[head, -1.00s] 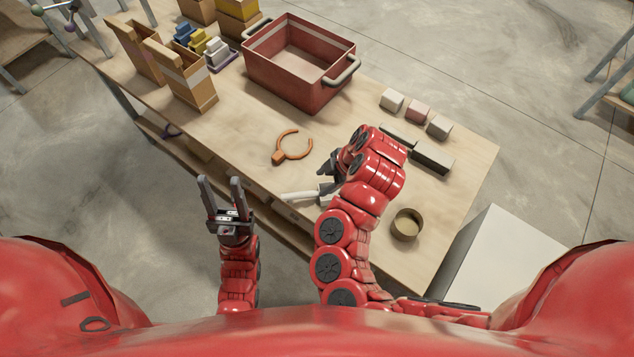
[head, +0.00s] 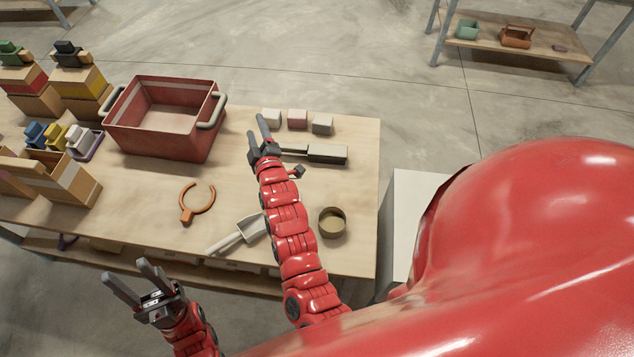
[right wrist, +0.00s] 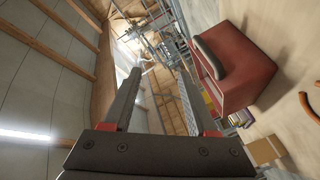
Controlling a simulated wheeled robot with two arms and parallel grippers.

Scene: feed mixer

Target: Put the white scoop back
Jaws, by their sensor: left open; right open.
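The white scoop (head: 251,229) lies on the workbench near its front edge, with its pale handle pointing to the lower left. My right forearm passes just to its right and may cover a little of its edge. My right gripper (head: 257,124) is open and empty, beyond the scoop and near the dark grey bar. The right wrist view shows its two fingers (right wrist: 158,76) apart with nothing between them. My left gripper (head: 125,270) is open and empty, in front of the bench edge and left of the scoop.
A red bin (head: 190,140) stands left of my right gripper. An orange ring tool (head: 187,214), a round tin (head: 332,222), a dark grey bar (head: 327,153) and small blocks (head: 297,119) lie around. Cardboard boxes (head: 65,183) stand at left. Bare wood lies between bin and ring.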

